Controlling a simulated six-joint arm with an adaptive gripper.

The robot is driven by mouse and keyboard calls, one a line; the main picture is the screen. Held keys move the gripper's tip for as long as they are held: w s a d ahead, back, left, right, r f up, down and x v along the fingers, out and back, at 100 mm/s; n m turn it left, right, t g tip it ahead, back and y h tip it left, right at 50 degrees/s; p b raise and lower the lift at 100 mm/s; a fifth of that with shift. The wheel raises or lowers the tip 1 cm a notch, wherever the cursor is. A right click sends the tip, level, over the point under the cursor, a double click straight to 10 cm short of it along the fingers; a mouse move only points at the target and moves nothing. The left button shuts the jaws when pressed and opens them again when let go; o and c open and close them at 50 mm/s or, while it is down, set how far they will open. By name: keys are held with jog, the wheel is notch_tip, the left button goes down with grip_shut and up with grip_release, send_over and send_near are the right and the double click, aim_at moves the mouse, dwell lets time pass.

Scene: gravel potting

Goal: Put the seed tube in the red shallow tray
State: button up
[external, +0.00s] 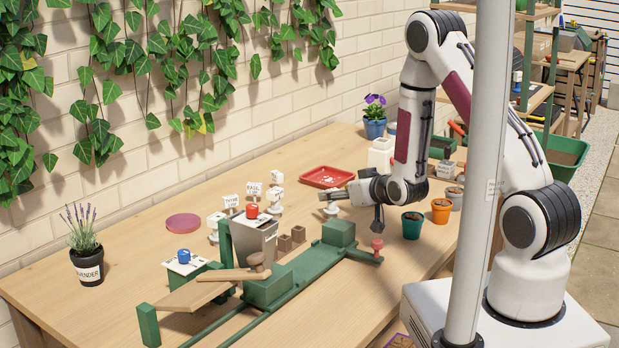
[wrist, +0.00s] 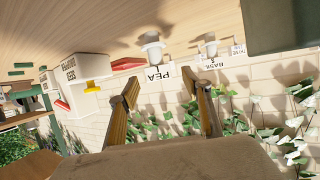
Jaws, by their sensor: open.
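The red shallow tray (external: 326,177) lies on the table near the wall in the external view. A small white patch shows in it, and I cannot tell what it is. A red edge that looks like this tray (wrist: 127,63) shows in the wrist view. My gripper (external: 335,195) is low over the table, just in front of the tray. In the wrist view its two fingers (wrist: 164,92) are apart, with nothing clearly between them. A white stand labelled PEA (wrist: 153,55) is beyond the fingertips. I cannot clearly pick out the seed tube.
Several white labelled stands (external: 231,201) are left of my gripper. A grey bin (external: 254,242) and green bench frame (external: 268,290) stand in front. Teal (external: 412,226) and orange (external: 441,212) pots are to the right. Free table lies around the pink disc (external: 183,223).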

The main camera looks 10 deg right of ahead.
jog(key=shift+x, duration=2.1)
jog(key=shift+r, duration=0.1)
jog(key=c, duration=1.3)
jog(key=shift+r, duration=0.1)
jog(key=shift+c, duration=0.2)
jog(key=shift+r, duration=4.9)
